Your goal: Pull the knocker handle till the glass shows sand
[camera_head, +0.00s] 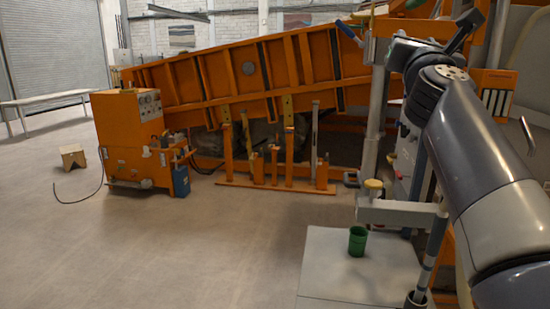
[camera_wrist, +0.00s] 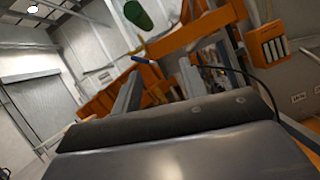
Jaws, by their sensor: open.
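My gripper (camera_wrist: 157,82) is open and empty in the wrist view, its two grey fingers apart and pointing up. In the head view it is at the upper right, beside the orange frame. I cannot tell for sure which part is the knocker handle. A green rounded thing (camera_wrist: 138,14) hangs at the top of the wrist view. I cannot make out the glass or any sand in it.
The tilted orange sandbed (camera_head: 215,85) spans the back. An orange control cabinet (camera_head: 125,115) stands at left. A green cup (camera_head: 357,241) sits on a pale platform (camera_head: 325,270) below the grey post (camera_head: 378,90). The floor at front left is clear.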

